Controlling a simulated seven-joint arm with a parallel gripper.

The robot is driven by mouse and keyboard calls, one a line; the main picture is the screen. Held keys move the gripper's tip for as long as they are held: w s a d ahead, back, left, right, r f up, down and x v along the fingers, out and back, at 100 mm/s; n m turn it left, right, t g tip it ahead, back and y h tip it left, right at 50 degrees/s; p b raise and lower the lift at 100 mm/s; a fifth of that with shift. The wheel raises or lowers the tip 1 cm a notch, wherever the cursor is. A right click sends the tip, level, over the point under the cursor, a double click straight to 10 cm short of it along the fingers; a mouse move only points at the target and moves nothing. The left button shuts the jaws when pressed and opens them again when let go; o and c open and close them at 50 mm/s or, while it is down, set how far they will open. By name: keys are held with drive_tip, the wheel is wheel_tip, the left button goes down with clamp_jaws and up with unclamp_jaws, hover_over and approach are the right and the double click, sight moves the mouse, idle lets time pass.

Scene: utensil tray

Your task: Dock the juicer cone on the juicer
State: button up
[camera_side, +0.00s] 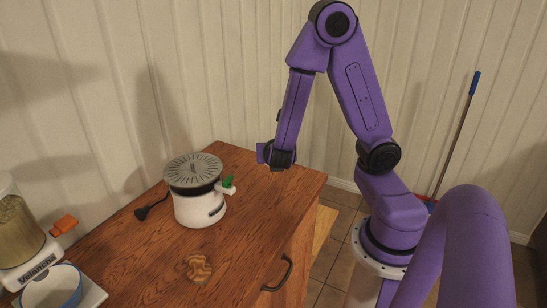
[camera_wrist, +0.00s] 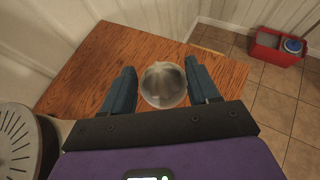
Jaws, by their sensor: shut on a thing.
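The juicer (camera_side: 199,207) stands upright on the wooden counter in the side view. It has a white body, a grey ribbed disc on top and a green-tipped spout at its right. Part of its ribbed top (camera_wrist: 17,138) shows at the left edge of the wrist view. My gripper (camera_side: 281,164) is above the counter, to the right of the juicer and apart from it. In the wrist view, my gripper (camera_wrist: 162,82) is shut on the juicer cone (camera_wrist: 163,88), a pale, see-through dome between the two fingers. The cone cannot be made out in the side view.
The counter (camera_side: 255,222) is clear right of the juicer. A red bucket (camera_wrist: 275,48) stands on the floor.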

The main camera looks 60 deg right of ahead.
wheel_tip(320, 180, up, 16)
drive_tip(key=w+a+n+t+y, duration=0.2)
drive_tip(key=w+a, duration=0.4)
drive_tip(key=a, duration=0.3)
drive_tip(key=w+a+n+t+y, duration=0.1)
drive_tip(key=w+a+n+y, duration=0.15)
drive_tip(key=w+a, duration=0.6)
drive_tip(key=shift+h, duration=0.45)
drive_tip(key=shift+s+a+f, duration=0.1)
drive_tip(key=shift+s+f, duration=0.25)
drive_tip(key=shift+f, duration=1.4)
drive_tip(key=shift+s+a+f, duration=0.1)
drive_tip(key=shift+s+f, duration=0.3)
drive_tip(key=shift+f, duration=1.3)
drive_tip(key=shift+s+a+f, duration=0.1)
drive_tip(key=shift+s+f, duration=0.25)
drive_tip(key=shift+f, duration=1.4)
drive_tip(key=shift+f, duration=0.6)
drive_tip(key=o, duration=0.8)
drive_tip(key=v, duration=1.1)
drive_tip(key=shift+f, duration=0.2)
